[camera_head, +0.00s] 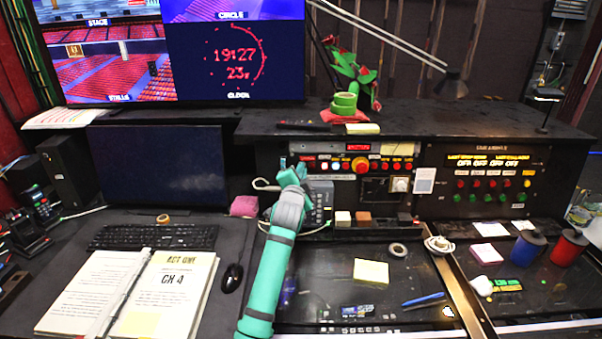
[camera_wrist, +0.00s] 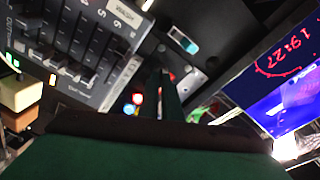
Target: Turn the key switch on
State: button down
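My gripper (camera_head: 293,168), at the end of my teal and grey arm, is in front of the left part of the button panel (camera_head: 340,178). In the wrist view its narrow dark fingers (camera_wrist: 164,92) point toward a dark surface near small lit buttons (camera_wrist: 135,99); any gap between them is hard to judge. I see nothing held. I cannot clearly identify the key switch in either view; my gripper may hide part of the panel. A pale square fitting with a round centre (camera_head: 399,184) sits on the panel, right of my gripper.
A grey keypad unit (camera_head: 320,198) stands right beside my gripper; a slider panel (camera_wrist: 85,40) fills the wrist view's upper left. A big red button (camera_head: 361,165) is further right. A monitor (camera_head: 158,167), keyboard (camera_head: 155,237) and open script (camera_head: 170,293) lie left.

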jog(key=m, duration=0.5)
jog(key=shift+d+r+m+g+h, duration=0.15)
jog(key=shift+m+g+h, duration=0.15)
jog(key=shift+m+g, duration=0.1)
jog(key=shift+d, duration=0.1)
jog(key=c, duration=2)
grip_release()
jog(key=shift+s+a, duration=0.1)
jog(key=shift+a, duration=0.1)
jog(key=shift+s, duration=0.2)
jog(key=v, duration=1)
jog(key=shift+s, duration=0.1)
